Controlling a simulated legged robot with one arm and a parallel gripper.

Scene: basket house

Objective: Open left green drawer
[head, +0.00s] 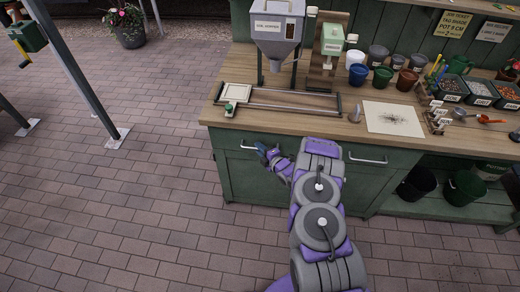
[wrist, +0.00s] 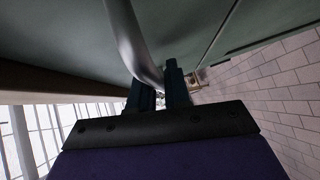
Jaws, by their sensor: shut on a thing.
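The left green drawer (head: 228,146) is in the front of the green workbench, under the wooden top, and looks closed in the head view. Its silver bar handle (head: 247,145) shows only at its left part; my gripper (head: 264,150) covers the rest. In the wrist view the handle (wrist: 127,35) runs down from the top edge to between the dark fingers of my gripper (wrist: 160,92). The fingers are shut on the handle. The green drawer front (wrist: 60,40) fills the upper part of that view.
The right drawer has its own silver handle (head: 368,160). The wooden top (head: 290,122) carries a hopper (head: 276,30), a wooden-framed tray, pots and labelled bins. Brick paving (head: 130,180) left of the bench is clear.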

